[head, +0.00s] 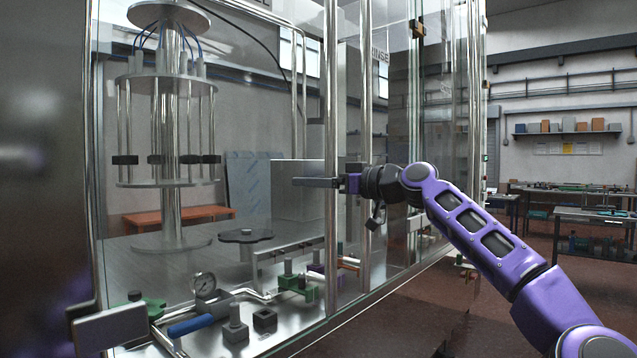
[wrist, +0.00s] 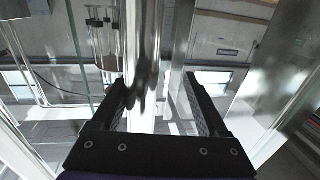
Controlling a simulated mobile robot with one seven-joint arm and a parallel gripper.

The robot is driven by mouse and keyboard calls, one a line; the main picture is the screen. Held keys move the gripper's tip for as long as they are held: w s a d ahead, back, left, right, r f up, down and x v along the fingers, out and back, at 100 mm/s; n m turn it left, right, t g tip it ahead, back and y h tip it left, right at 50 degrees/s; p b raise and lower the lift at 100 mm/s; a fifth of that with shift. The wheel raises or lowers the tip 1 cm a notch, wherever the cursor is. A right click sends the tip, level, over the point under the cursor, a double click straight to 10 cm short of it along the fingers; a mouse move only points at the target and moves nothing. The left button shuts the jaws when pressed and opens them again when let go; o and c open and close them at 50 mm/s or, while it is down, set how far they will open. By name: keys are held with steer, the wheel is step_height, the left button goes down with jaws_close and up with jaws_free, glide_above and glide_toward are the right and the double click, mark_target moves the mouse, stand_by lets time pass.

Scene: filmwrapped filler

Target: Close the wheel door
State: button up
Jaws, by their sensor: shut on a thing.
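The wheel door shows as tall clear glass panels with upright metal bars on the cabinet front. A dark lobed wheel (head: 245,236) lies flat behind the glass in the head view. My gripper (head: 314,182) is level with the middle of an upright metal bar (head: 331,90) at the door's edge, its fingers pointing left across it. In the wrist view my gripper (wrist: 157,88) has its two black fingers apart, with an upright shiny bar (wrist: 142,40) between them, nearer the left finger. The gripper is shut on this bar. The fingers partly hide where they touch it.
Inside the cabinet are a round filler column (head: 168,110), a pressure gauge (head: 204,284) and a blue-handled lever (head: 190,326). A grey box (head: 299,190) stands behind the bar. Open floor (head: 470,290) lies to the right, with workbenches (head: 595,215) beyond.

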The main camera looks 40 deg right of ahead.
steer(key=shift+s+a+f, duration=0.1)
steer(key=shift+a, duration=0.15)
